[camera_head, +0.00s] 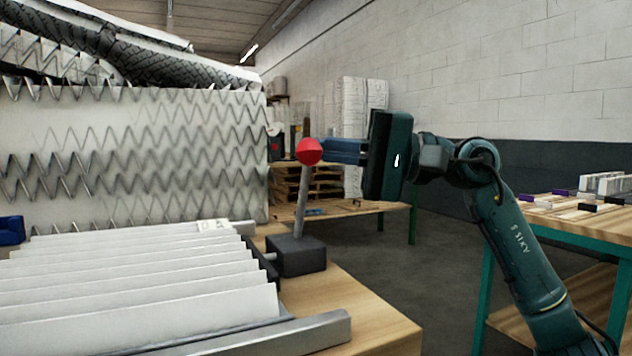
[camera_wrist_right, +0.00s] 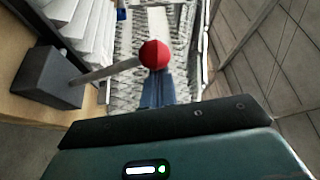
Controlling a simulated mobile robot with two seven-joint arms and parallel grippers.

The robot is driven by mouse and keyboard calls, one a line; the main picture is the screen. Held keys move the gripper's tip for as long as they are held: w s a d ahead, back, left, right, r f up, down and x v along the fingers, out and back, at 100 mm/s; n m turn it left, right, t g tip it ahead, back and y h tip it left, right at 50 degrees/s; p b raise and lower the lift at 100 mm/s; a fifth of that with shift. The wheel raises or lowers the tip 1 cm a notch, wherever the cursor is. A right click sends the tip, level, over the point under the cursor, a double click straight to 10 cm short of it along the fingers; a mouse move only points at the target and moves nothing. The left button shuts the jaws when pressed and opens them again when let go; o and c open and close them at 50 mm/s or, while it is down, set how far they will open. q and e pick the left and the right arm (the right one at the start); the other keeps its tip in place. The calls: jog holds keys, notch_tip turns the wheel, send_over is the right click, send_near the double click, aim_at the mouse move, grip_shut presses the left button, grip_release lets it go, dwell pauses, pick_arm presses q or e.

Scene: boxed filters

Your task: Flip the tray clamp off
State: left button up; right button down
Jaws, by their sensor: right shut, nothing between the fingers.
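The tray clamp has a dark grey block (camera_head: 297,255) at the wooden table's right side, a grey lever rod (camera_head: 304,208) and a red ball knob (camera_head: 309,151). The lever stands nearly upright, its top leaning slightly right in the head view. The tray (camera_head: 310,332) beside it holds a row of white pleated filter panels (camera_head: 150,285). My right gripper (camera_head: 328,151) is shut and empty, its blue fingers pointing left at the knob. In the right wrist view the red knob (camera_wrist_right: 154,54) overlaps the fingertips (camera_wrist_right: 155,76); contact is unclear.
A large block with zigzag wire pleats (camera_head: 140,150) stands behind the tray. A blue object (camera_head: 10,230) shows at the left edge. A side table (camera_head: 575,217) with small boxes stands right. Pallets (camera_head: 295,182) are at the back. Floor between the tables is clear.

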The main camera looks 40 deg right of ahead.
pick_arm(q)
jog(key=shift+w+d+r+t+h+b, duration=0.1)
jog(key=shift+w+r+t+h+b, duration=0.2)
jog(key=shift+b, duration=0.6)
jog(key=shift+w+d+r+t+h+b, duration=0.15)
jog(key=shift+r+h+b, duration=0.25)
jog(key=shift+b, duration=0.45)
pick_arm(e)
jog(key=shift+s+a+f+n+y, duration=0.2)
jog(key=shift+s+f+n+y, duration=0.1)
jog(key=shift+s+n, duration=0.35)
jog(key=shift+s+a+f+n+y, duration=0.15)
jog(key=shift+s+n+y, duration=0.15)
jog(key=shift+s+n, duration=0.35)
pick_arm(q)
jog(key=shift+s, duration=0.1)
